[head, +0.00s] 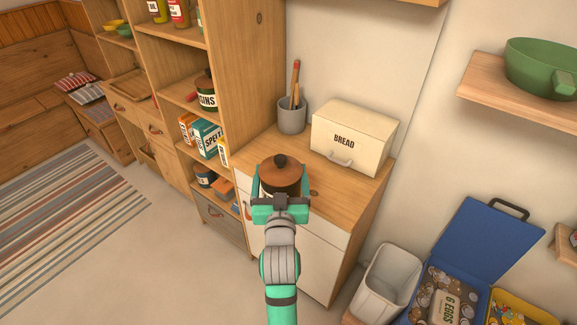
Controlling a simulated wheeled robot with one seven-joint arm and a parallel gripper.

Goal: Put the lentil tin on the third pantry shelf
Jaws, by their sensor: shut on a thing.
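My gripper (281,184) is shut on a dark tin with a brown lid and a black knob (280,170). The tin is upright between the fingers, in front of the wooden counter; I cannot tell whether it touches the counter. No label shows on the side I see, so I cannot read whether it says lentils. The wooden pantry (252,75) stands left of the gripper. Its shelves hold bottles (178,12), a dark raisins tin (206,92), spelt and other boxes (207,138), and lower down a dark tin (205,179).
On the counter (362,188) stand a grey utensil pot (291,116) and a cream bread box (352,138). A green pot (545,68) sits on a wall shelf at right. A white bin (386,282) and an open blue case (487,246) are lower right. The left floor is clear around a striped rug (75,225).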

